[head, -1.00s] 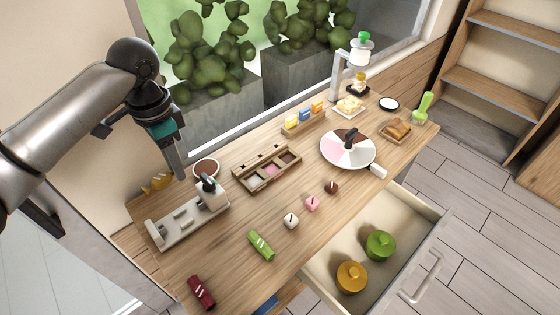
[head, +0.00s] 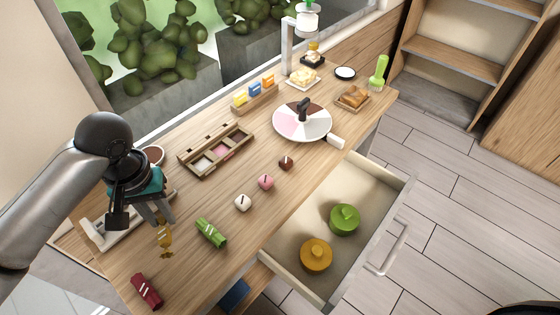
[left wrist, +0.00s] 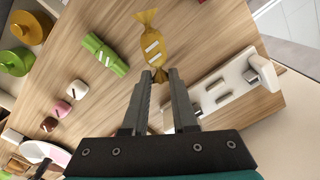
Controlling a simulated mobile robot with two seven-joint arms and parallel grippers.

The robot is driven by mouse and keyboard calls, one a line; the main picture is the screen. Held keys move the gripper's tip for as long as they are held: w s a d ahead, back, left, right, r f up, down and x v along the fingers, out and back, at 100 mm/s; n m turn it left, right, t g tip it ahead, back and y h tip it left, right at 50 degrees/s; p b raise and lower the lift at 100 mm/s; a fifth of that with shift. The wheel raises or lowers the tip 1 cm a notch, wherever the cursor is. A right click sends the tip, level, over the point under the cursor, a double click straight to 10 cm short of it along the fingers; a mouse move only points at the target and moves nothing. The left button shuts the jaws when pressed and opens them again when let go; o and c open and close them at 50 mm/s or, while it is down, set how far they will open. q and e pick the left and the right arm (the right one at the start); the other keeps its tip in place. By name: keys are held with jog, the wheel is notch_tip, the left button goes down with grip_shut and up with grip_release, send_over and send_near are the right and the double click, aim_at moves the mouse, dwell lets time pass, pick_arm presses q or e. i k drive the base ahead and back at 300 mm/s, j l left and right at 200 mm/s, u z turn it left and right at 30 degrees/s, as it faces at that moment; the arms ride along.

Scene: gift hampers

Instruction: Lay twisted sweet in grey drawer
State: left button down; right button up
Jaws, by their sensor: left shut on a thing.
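The gold twisted sweet (head: 165,240), with white stripes, hangs at the fingertips of my left gripper (head: 163,222) above the left part of the table. In the left wrist view the fingers (left wrist: 159,75) are shut on one end of the sweet (left wrist: 149,38), and its other end points away from them. The open drawer (head: 283,269), pale inside with a grey handle, is at the table's front right, to the right of my gripper. It holds a green round lidded pot (head: 344,219) and an orange one (head: 316,254). My right gripper is not in view.
A green wrapped piece (head: 211,233) and a red one (head: 146,291) lie near the gripper. A pale stand (head: 98,233) is behind the gripper.

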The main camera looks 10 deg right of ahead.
aim_at(369, 197)
jog(key=i+l+u, duration=0.1)
jog(key=l, duration=1.4)
jog(key=i+l, duration=0.1)
jog(key=l, duration=1.4)
jog(key=i+u, duration=0.05)
